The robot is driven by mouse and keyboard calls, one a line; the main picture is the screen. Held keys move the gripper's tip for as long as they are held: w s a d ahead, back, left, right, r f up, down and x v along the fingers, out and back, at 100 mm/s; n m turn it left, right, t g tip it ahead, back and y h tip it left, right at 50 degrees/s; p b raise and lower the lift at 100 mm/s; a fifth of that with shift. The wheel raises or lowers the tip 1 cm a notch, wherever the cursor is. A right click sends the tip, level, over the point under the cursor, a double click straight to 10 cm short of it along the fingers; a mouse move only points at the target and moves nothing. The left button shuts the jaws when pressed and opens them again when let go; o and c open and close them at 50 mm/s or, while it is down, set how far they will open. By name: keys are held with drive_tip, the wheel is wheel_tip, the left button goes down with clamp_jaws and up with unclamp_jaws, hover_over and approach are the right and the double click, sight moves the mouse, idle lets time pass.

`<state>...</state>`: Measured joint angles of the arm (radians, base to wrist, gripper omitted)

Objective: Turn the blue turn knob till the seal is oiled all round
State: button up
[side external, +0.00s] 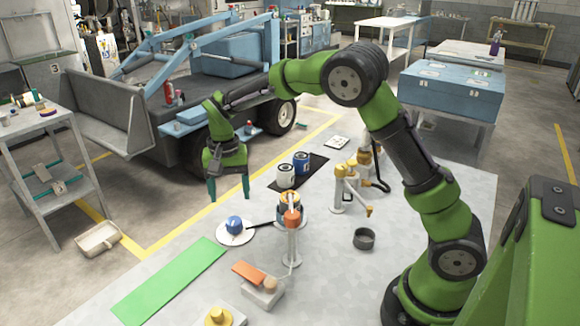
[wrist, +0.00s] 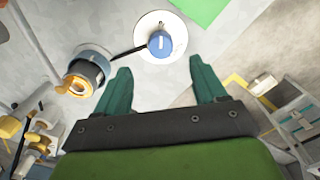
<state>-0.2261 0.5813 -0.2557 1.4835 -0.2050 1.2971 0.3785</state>
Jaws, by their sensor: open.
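The blue turn knob (side external: 235,224) sits on a round white plate (side external: 243,238) on the grey worktop. In the wrist view the knob (wrist: 160,44) lies just beyond my fingertips, roughly between them in the picture. A dark bar runs from the plate to a round seal stand (wrist: 89,67) with an orange-yellow top; the side external view shows this stand (side external: 291,215) partly behind an orange-capped post. My gripper (side external: 229,199) points down above the worktop with its teal fingers spread, empty and apart from the knob. I cannot tell how much of the seal is oiled.
A green mat (side external: 172,281) lies at the worktop's front left. The orange-capped post (side external: 292,240) stands close to the knob's right.

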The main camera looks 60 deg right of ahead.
wheel_tip(320, 180, up, 7)
idle(0.3)
drive_tip(key=s+r+n+t+y, duration=0.1)
drive_tip(key=s+r+n+t, duration=0.1)
drive_tip(key=s, duration=1)
drive_tip(key=s+a+r+n+t+y, duration=0.1)
drive_tip(key=s+r+n+t, duration=0.2)
drive_tip(key=s, duration=0.9)
drive_tip(key=shift+r+t, duration=0.6)
drive_tip(key=shift+t, duration=0.5)
drive_tip(key=shift+c, duration=0.3)
